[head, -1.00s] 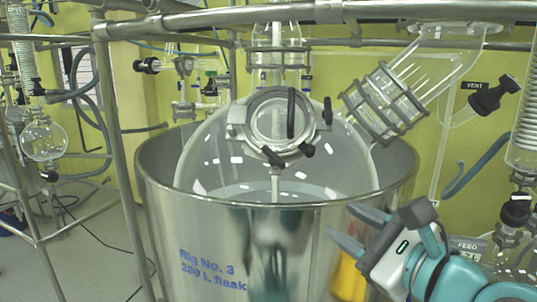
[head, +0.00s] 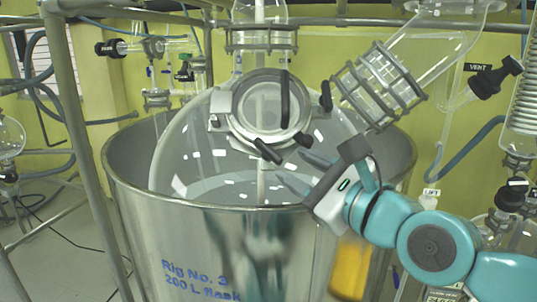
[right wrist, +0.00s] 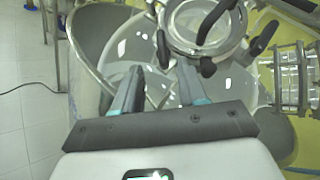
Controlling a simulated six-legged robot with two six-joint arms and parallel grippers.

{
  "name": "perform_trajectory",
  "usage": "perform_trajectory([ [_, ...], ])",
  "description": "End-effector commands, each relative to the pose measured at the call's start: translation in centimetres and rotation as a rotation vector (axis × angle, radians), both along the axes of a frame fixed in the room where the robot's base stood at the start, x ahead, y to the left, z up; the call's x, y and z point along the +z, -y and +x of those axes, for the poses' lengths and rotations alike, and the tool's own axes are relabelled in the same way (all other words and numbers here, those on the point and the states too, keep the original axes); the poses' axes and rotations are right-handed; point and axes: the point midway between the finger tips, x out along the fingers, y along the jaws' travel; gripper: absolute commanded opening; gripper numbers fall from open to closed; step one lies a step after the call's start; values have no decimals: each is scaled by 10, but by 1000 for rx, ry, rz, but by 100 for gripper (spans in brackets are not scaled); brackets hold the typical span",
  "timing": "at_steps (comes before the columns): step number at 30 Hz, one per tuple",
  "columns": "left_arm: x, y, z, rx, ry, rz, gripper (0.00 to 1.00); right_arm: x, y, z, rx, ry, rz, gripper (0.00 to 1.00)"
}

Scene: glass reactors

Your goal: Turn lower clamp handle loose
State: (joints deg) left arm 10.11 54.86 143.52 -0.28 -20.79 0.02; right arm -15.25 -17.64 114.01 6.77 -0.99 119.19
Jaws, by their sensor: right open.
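The round glass port (head: 270,75) with its metal clamp ring sits on the big glass flask. A black lower clamp handle (head: 268,152) points down and right from the ring's lower edge; it also shows in the right wrist view (right wrist: 162,48). A second short black knob (head: 303,140) is just right of it. My right gripper (head: 291,167) is open and empty, its fingertips below and right of the handle, apart from it in the picture. In the right wrist view the fingers (right wrist: 158,76) point up toward the handle. My left gripper is out of view.
A black upper clamp handle (head: 326,97) stands at the ring's right, and a long black handle (head: 285,98) crosses the port. The steel vessel rim (head: 140,200) runs under my right arm. An angled glass tube (head: 385,85) is at the right.

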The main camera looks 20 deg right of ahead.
Motion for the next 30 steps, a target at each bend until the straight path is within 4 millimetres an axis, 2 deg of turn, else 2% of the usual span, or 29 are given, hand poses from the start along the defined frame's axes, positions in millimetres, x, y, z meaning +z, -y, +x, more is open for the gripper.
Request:
perform_trajectory([
  [3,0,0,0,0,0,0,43,-1,-9,29,0,-5,5,42],
  [10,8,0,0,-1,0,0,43,1,-20,70,0,-5,5,42],
  [15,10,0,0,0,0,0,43,1,-24,83,-1,-3,7,42],
  [23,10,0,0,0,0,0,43,0,-24,85,-1,-3,7,42],
  [24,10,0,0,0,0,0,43,0,-24,85,-1,-3,7,35],
  [26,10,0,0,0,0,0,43,0,-24,85,-1,-3,7,15],
  [27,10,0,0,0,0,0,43,0,-24,85,-1,-3,7,2],
  [30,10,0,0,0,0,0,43,0,-24,85,1,-2,7,0],
])
